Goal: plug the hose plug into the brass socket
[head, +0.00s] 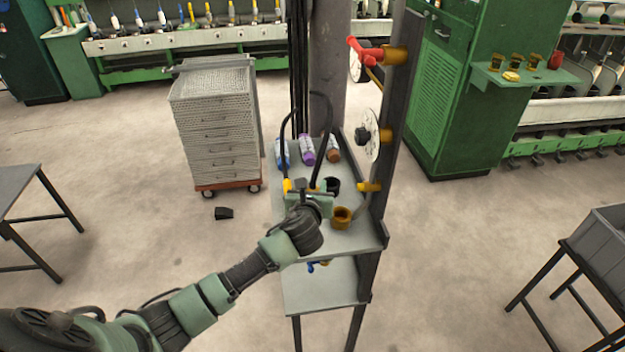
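My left gripper (312,200) is over the upper shelf of a narrow grey stand, seen from behind, so its fingertips are largely hidden. A black hose (285,130) loops up from the shelf and comes down beside the gripper. A small yellow piece (287,185), possibly the hose plug, shows at the gripper's left side; I cannot tell whether it is held. A brass cup-shaped piece (341,217) sits on the shelf just right of the gripper. A brass fitting (369,187) is on the upright post; I cannot tell which is the socket. My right gripper is not in view.
The grey stand (358,241) holds blue, purple (307,148) and brown spools and a black ring (332,186). Its post (396,120) carries a red-handled valve (366,52) and a round white dial (371,136). A crate stack (215,128) stands left; floor around is mostly clear.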

